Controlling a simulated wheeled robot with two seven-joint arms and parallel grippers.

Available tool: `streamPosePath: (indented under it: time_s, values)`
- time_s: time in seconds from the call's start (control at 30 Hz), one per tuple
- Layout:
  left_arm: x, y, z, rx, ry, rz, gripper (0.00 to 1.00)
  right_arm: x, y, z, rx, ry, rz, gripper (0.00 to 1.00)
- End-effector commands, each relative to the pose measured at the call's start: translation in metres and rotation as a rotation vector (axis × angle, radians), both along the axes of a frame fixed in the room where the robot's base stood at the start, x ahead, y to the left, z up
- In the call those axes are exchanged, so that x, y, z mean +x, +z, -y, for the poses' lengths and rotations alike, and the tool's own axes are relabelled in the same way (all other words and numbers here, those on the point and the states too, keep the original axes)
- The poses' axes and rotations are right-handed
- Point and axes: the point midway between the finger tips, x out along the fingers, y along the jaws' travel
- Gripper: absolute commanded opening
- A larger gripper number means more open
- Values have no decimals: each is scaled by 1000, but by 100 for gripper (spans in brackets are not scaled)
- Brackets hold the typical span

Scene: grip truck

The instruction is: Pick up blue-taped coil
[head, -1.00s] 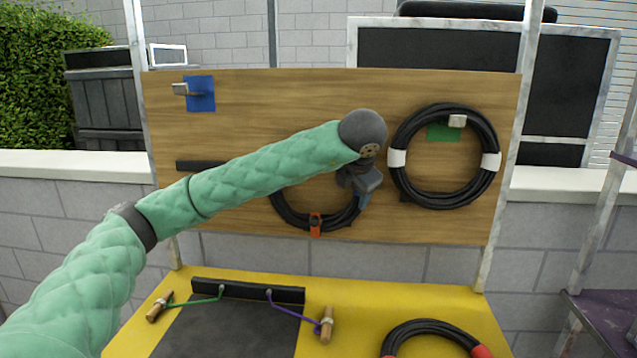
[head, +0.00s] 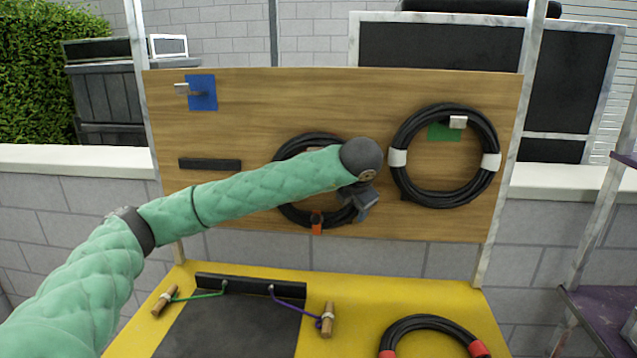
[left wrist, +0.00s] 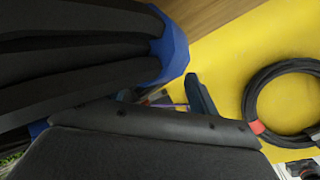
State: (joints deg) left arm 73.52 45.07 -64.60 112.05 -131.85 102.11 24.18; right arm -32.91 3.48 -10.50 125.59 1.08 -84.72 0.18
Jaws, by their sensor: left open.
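The blue-taped coil is black cable with a blue band (left wrist: 172,52), large and close at the upper left of the left wrist view. In the head view it appears to be the middle coil (head: 308,140) hanging on the wooden board, partly hidden behind my left arm. An orange piece shows at its bottom. My left gripper (head: 366,208) is at the lower right side of this coil, pointing down and toward the board. It is open; one dark finger (left wrist: 203,98) shows beside the blue band. Whether it touches the coil is hidden. My right gripper is not in view.
A white-taped coil (head: 400,185) hangs close to the right on the board (head: 250,100). A red-taped coil (head: 430,322) lies on the yellow table (head: 370,280) below. Wooden handles on cords (head: 328,318) and a black bar (head: 250,287) are on the table's left.

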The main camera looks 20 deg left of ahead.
Motion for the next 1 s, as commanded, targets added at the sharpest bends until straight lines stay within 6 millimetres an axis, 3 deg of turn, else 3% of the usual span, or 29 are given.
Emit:
streamPosePath:
  time_s: [0.13, 0.43, 1.0]
  values:
    - [0, 0, 0, 0, 0, 0, 59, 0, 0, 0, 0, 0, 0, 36]
    - [0, 0, 0, 0, 0, 0, 0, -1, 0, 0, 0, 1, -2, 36]
    - [-1, 4, 1, 0, -1, 4, 0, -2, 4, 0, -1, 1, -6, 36]
